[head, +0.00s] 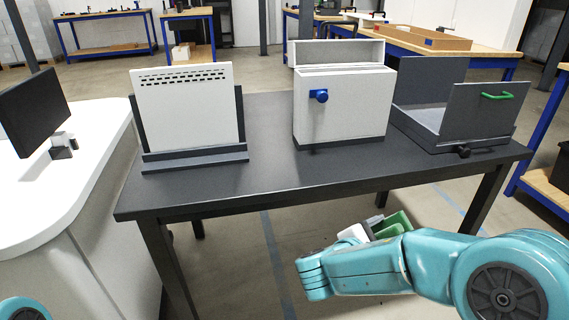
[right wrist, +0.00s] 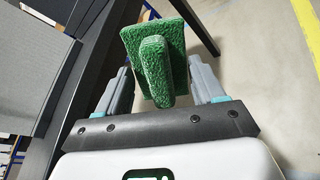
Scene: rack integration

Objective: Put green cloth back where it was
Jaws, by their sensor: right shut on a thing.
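The green cloth (head: 397,221) is off the table, in front of its front edge in the head view. In the right wrist view the cloth (right wrist: 154,62) shows as a textured green pad with a thicker ridge between the fingers. My right gripper (head: 378,226) is shut on it; in the right wrist view the gripper (right wrist: 157,88) has a finger on each side of the ridge. My right arm partly hides the gripper and cloth in the head view. My left gripper is out of view.
The dark table (head: 270,150) holds a slotted white panel (head: 187,115) in a stand, a white box (head: 342,105) with a blue knob, and a grey open tray (head: 440,125) with a green handle. A white counter (head: 75,170) with a monitor stands left. Bare tabletop lies between them.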

